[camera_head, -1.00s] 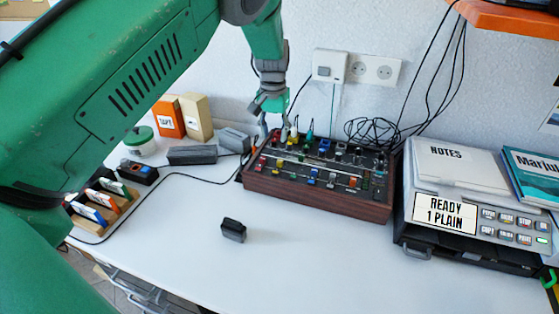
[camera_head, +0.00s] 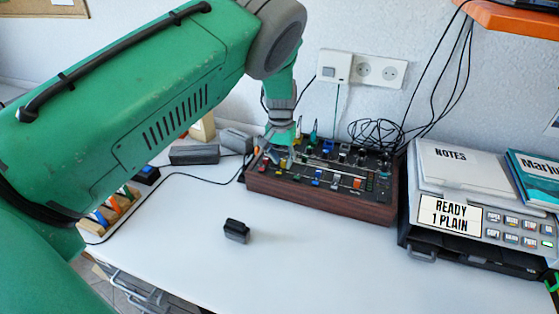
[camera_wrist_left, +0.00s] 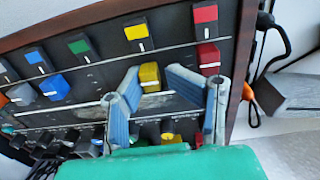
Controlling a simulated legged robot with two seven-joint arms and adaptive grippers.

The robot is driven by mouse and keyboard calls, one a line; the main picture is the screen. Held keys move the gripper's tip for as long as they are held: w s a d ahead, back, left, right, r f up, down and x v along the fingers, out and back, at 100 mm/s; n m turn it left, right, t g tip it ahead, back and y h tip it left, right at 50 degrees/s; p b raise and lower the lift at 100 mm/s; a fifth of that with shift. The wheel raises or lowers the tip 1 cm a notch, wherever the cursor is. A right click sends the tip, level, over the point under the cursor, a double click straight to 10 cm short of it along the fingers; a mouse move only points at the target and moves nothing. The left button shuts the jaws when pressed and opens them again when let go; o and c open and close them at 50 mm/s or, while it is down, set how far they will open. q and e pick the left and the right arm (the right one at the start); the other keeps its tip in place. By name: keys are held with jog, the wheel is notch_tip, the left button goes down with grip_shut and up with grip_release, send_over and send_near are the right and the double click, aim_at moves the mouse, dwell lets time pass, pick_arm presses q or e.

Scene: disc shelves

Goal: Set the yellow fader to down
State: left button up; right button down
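The yellow fader (camera_wrist_left: 150,76) has a yellow cap and sits on the dark mixer panel (camera_head: 335,183), between a red fader (camera_wrist_left: 209,59) and a green one. A flat yellow square (camera_wrist_left: 137,33) marks its column on the side towards the mixer's front wooden edge. My left gripper (camera_head: 277,159) reaches down over the left part of the mixer. In the left wrist view its two fingers (camera_wrist_left: 153,86) are apart, one on each side of the yellow cap; I cannot tell whether they touch it. My right gripper is not in view.
Other faders and knobs crowd the panel, including a blue fader (camera_wrist_left: 54,87). A device with a READY display (camera_head: 450,215) stands to the right. A small black block (camera_head: 236,231) lies on the white table in front. Grey boxes (camera_head: 194,155) and a cable lie left.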

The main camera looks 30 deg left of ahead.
pick_arm(q)
jog(key=shift+d, duration=0.5)
grip_shut()
jog(key=shift+s+d+r, duration=0.15)
jog(key=shift+d+r, duration=0.05)
jog(key=shift+d, duration=0.2)
jog(key=shift+a+f, duration=0.15)
jog(key=shift+a, duration=0.15)
jog(key=shift+s+a, duration=0.1)
jog(key=shift+s, duration=0.05)
jog(key=shift+s+p, duration=0.15)
jog(key=shift+p, duration=0.35)
jog(key=shift+s, duration=0.1)
jog(key=shift+d+f, duration=0.1)
jog(key=shift+d, duration=0.15)
jog(key=o, duration=0.7)
grip_release()
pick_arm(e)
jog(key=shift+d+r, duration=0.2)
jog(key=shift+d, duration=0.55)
